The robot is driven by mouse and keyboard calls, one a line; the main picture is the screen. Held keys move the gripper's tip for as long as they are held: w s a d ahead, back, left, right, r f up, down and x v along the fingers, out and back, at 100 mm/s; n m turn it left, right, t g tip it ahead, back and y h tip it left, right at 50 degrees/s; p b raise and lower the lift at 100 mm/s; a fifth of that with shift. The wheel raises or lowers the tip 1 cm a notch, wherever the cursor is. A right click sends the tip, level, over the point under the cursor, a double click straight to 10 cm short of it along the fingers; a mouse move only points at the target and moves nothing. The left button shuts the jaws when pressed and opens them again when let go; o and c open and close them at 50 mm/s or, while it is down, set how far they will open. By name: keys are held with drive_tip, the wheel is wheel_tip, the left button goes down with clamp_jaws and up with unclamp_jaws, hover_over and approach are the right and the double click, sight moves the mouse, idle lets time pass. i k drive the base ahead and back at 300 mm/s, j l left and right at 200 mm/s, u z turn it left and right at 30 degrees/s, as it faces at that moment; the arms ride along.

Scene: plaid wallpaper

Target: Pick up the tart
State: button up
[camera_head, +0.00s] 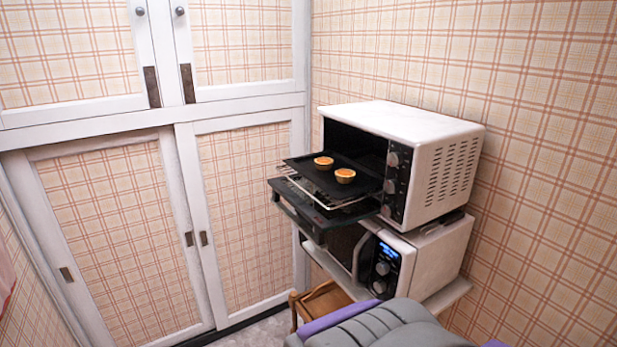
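Two small round tarts with golden-orange tops lie on a dark baking tray (336,187). One tart (323,162) is farther back and to the left; the other tart (345,176) is nearer and to the right. The tray sticks out of the front of a white toaster oven (440,165), over its lowered door (318,212). A wire rack (318,192) shows below the tray. My gripper is not in view.
A second white appliance with a lit blue display (386,258) stands under the oven on a white shelf (447,297). White cupboards with plaid panels (245,215) stand at the left. A small wooden piece (318,303) stands below the shelf. Plaid wall is close behind the oven.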

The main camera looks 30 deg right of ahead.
sight(344, 176)
drive_tip(key=z, duration=0.35)
drive_tip(key=i+j+z, duration=0.15)
drive_tip(key=z, duration=0.2)
drive_tip(key=j+z, duration=0.1)
drive_tip(key=z, duration=0.2)
